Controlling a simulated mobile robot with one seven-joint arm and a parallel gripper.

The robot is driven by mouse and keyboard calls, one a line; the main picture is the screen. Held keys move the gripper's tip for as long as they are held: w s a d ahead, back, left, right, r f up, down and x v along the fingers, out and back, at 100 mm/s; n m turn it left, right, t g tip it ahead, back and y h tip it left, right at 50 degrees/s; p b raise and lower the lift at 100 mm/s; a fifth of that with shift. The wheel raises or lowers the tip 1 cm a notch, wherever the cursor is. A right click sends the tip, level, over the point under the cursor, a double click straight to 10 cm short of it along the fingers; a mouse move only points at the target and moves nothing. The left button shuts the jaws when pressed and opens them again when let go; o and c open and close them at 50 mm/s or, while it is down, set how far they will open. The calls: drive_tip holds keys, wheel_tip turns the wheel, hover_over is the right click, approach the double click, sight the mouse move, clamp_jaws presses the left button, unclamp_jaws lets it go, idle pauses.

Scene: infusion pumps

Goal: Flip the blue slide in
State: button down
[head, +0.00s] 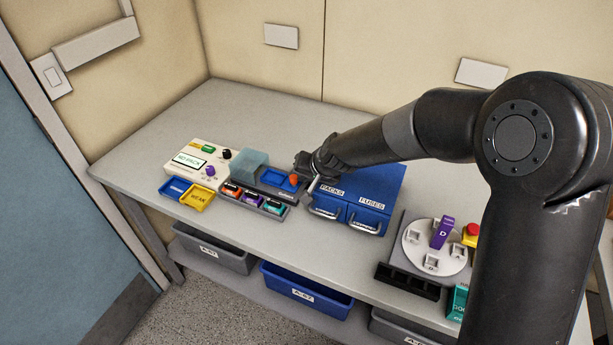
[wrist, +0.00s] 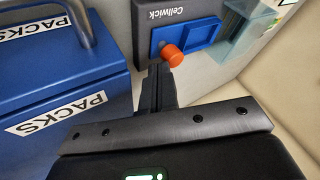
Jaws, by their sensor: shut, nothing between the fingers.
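The blue slide (wrist: 187,38) lies on a grey unit marked Cellwick (wrist: 146,20) in the wrist view. An orange round knob (wrist: 172,56) stands on the slide's near end. In the head view the slide (head: 275,178) and its orange knob (head: 294,180) show beside a translucent blue-grey block (head: 249,165). My gripper (wrist: 160,70) is shut and empty. Its fingertips are close to the knob, just to its left in the wrist view; I cannot tell if they touch it. In the head view the fingertips are hard to make out by the knob.
A blue cabinet (head: 375,185) with PACKS and FUSES drawers stands right of the unit. A white NO PACK box (head: 201,160) and blue and yellow trays lie left. Small coloured packs sit in front. A round dial plate (head: 437,235) is further right.

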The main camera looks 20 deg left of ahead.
hover_over(279, 181)
idle(0.5)
drive_tip(key=shift+r, duration=0.1)
drive_tip(key=v, duration=1)
drive_tip(key=shift+d, duration=0.2)
idle(0.4)
